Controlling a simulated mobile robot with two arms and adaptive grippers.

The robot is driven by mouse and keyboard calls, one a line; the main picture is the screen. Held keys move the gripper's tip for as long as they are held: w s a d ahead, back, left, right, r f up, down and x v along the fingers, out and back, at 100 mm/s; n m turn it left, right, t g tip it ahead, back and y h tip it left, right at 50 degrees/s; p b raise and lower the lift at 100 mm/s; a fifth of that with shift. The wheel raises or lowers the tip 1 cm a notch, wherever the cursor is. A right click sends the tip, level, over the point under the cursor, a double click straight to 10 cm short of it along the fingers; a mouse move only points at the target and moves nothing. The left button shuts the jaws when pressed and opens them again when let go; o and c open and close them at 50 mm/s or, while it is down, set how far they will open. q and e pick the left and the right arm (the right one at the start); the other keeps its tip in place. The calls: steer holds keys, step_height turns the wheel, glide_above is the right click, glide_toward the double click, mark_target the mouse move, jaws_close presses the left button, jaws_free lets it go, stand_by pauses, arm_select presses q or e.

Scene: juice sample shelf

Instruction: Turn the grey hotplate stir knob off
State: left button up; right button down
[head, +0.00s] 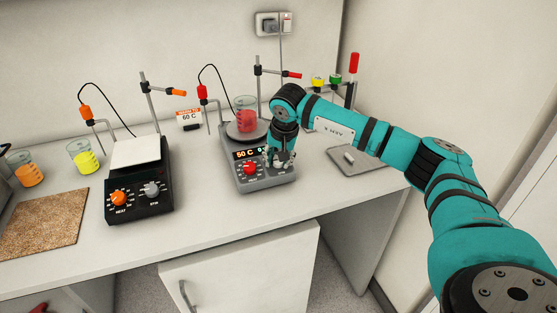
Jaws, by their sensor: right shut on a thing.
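The grey hotplate (262,184) stands on the bench at the centre, with a beaker of red liquid (246,115) on its round plate. Its display (245,154) reads 50 C, with a further figure partly covered. A red knob (250,168) shows at the left of its front panel. My right gripper (281,161) reaches down onto the right of that panel and is shut on the stir knob, which it mostly hides. The knob's pointer direction cannot be seen. My left gripper is not in view.
A black hotplate (139,195) with orange and grey knobs stands to the left. Beakers of yellow (84,157) and orange liquid (28,169), a cork mat (40,224), stands with probes and a grey tray (355,162) are nearby. The bench front is clear.

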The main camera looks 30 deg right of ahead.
steer(key=shift+n, duration=0.4)
steer(key=c, duration=1.2)
jaws_free()
steer(key=v, duration=1.2)
